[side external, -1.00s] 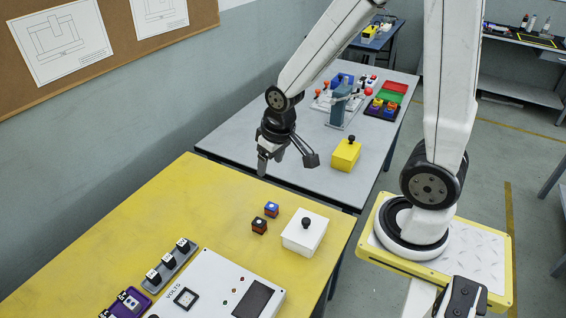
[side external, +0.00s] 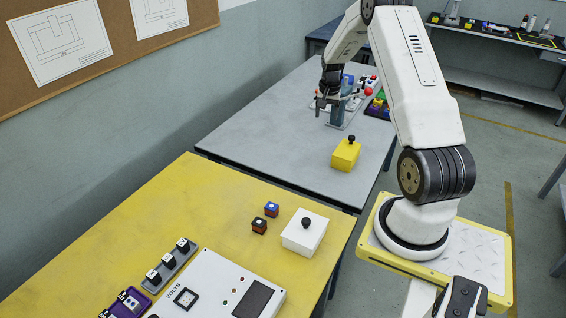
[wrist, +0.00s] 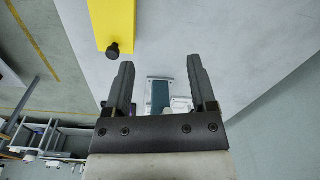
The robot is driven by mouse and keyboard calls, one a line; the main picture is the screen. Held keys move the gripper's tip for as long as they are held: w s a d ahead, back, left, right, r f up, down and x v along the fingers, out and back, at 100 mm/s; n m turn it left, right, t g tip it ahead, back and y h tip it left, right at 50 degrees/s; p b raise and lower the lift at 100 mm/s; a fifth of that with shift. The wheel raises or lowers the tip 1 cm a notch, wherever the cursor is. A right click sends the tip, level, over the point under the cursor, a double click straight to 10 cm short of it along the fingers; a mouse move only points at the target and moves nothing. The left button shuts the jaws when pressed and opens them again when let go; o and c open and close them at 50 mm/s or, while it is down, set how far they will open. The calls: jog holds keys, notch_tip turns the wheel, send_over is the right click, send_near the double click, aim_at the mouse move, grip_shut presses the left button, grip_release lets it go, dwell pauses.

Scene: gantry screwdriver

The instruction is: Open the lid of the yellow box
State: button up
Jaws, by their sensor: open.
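The yellow box (side external: 346,155) stands on the grey table, with a black knob (side external: 351,140) on its closed lid. In the wrist view the yellow box (wrist: 112,20) is at the top, left of centre, and its black knob (wrist: 113,49) points down in the picture. My gripper (side external: 321,103) is above the grey table, behind and left of the box in the side view, near the blue-grey stand. In the wrist view my gripper (wrist: 160,75) is open, with nothing between its fingers and the knob beyond the left fingertip.
A blue-grey stand (side external: 339,112) is close to my gripper, with coloured parts around it. The grey table (side external: 270,130) is bare left of the box. The yellow table (side external: 190,210) in front holds a white box (side external: 305,233), two small blocks and a panel.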

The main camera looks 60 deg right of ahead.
aim_at(352, 137)
jog(key=s+d+f+m, duration=0.1)
jog(key=s+d, duration=0.1)
jog(key=d, duration=0.1)
jog(key=s+d+f+m, duration=0.1)
jog(key=s+d, duration=0.2)
jog(key=s+d+f+m, duration=0.1)
jog(key=s+d, duration=0.1)
jog(key=d, duration=0.1)
jog(key=shift+s+f, duration=0.3)
jog(key=shift+f, duration=0.1)
jog(key=shift+f, duration=3.9)
grip_shut()
jog(key=shift+w, duration=0.1)
